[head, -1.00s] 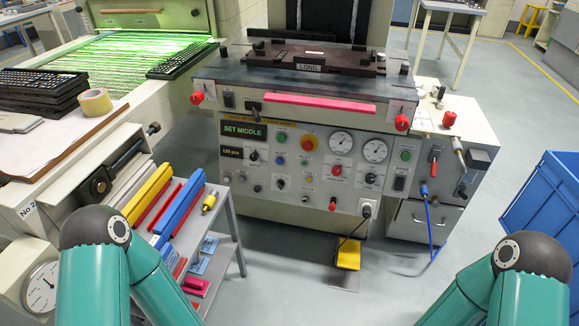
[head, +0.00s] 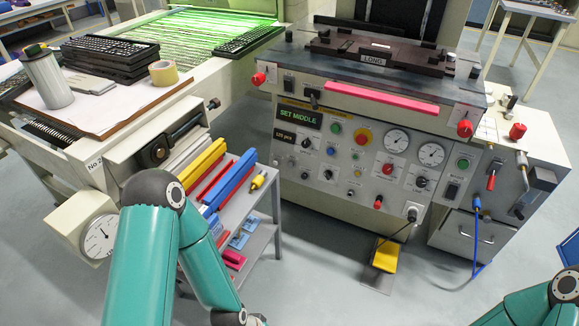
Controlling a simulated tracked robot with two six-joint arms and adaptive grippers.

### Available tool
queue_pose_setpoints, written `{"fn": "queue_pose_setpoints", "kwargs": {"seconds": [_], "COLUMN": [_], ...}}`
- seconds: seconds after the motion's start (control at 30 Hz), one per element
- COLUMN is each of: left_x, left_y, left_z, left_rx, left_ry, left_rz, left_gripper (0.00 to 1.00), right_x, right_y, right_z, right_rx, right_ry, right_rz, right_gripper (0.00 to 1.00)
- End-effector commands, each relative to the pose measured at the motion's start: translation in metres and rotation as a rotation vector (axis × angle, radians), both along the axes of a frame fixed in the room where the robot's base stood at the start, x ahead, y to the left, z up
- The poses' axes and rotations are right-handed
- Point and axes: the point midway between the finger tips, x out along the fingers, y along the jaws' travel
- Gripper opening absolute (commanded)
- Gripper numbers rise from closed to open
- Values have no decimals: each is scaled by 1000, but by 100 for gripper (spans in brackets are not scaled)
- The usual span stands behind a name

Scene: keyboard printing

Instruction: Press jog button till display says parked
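The press machine's control panel (head: 345,175) faces me in the middle right. Its small display (head: 300,115) reads "SET MIDDLE" in green letters. A second readout (head: 284,136) below it reads "120 pcs". The button labels are too small to read, so I cannot tell which is the jog button. My teal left arm rises at lower left, and part of my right arm shows at bottom right. Neither gripper is in view.
A yellow foot pedal (head: 386,256) stands on the floor below the panel. A small shelf (head: 259,213) with colored bars stands left of the machine. A pink bar (head: 367,97) and red knobs (head: 465,128) line the machine's front. Grey floor lies in front.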

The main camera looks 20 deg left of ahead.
Motion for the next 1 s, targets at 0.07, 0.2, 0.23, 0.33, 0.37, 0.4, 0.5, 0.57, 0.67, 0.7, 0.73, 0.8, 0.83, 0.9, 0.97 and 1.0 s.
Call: {"fn": "queue_pose_setpoints", "kwargs": {"seconds": [0.07, 0.2, 0.23, 0.33, 0.37, 0.4, 0.5, 0.57, 0.67, 0.7, 0.73, 0.8, 0.83, 0.9, 0.97, 1.0], "left_x": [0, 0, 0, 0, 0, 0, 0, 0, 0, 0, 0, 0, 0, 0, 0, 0], "left_y": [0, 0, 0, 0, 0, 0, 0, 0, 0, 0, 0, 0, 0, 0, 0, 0], "left_z": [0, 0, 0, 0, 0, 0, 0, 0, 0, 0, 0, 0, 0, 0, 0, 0], "left_rx": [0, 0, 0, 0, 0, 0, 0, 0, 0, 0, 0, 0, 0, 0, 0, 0], "left_ry": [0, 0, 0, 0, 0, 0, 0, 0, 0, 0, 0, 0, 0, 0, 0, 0], "left_rz": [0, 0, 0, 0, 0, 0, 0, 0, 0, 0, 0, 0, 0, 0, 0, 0], "left_gripper": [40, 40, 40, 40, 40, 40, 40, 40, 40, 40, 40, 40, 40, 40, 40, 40], "right_x": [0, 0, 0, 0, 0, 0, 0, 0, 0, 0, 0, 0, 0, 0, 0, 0], "right_y": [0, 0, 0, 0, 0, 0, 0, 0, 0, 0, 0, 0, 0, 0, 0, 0], "right_z": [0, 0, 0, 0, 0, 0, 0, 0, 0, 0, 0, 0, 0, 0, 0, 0], "right_rx": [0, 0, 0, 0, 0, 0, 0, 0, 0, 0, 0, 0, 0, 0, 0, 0], "right_ry": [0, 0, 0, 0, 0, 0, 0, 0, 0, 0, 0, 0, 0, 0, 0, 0], "right_rz": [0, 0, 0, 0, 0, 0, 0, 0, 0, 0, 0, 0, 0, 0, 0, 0], "right_gripper": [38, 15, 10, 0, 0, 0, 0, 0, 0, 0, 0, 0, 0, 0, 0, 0]}}
